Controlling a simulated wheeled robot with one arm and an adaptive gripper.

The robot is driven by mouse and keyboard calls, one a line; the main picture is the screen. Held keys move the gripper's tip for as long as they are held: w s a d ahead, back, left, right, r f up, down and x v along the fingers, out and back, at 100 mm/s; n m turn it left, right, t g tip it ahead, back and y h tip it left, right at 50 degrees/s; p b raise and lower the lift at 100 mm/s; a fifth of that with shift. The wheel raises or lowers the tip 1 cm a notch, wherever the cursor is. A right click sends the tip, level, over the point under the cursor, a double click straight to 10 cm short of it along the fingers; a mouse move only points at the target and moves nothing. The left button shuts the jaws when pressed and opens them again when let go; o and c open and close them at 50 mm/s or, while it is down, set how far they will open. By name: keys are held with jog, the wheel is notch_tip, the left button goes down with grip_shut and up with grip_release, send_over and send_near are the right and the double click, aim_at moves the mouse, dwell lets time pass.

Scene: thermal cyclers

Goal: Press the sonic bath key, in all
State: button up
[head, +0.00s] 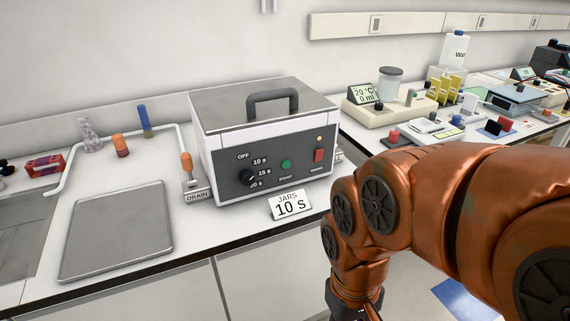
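The sonic bath (225,137) is a white box with a grey lid, closed, and a dark handle on top. Its dark front panel has a black dial (248,178) with marks OFF, 10 s, 15 s and 20 s; where the dial points is too small to tell. Right of it are a round green START key (286,164), a red MAINS switch (318,155) and a small amber lamp (319,138). A card (290,205) in front reads "JARS 10 S". My arm comes down at the right, in front of the bench; my gripper's fingers are below the frame edge.
A metal tray (118,233) lies left of the bath, beside a sink (22,235). An orange-topped drain valve (187,165) stands close to the bath's left side. Bottles and instruments, including a "20 °C 0 ml" display (363,95), fill the bench to the right.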

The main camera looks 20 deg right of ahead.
grip_shut()
dwell(1.3)
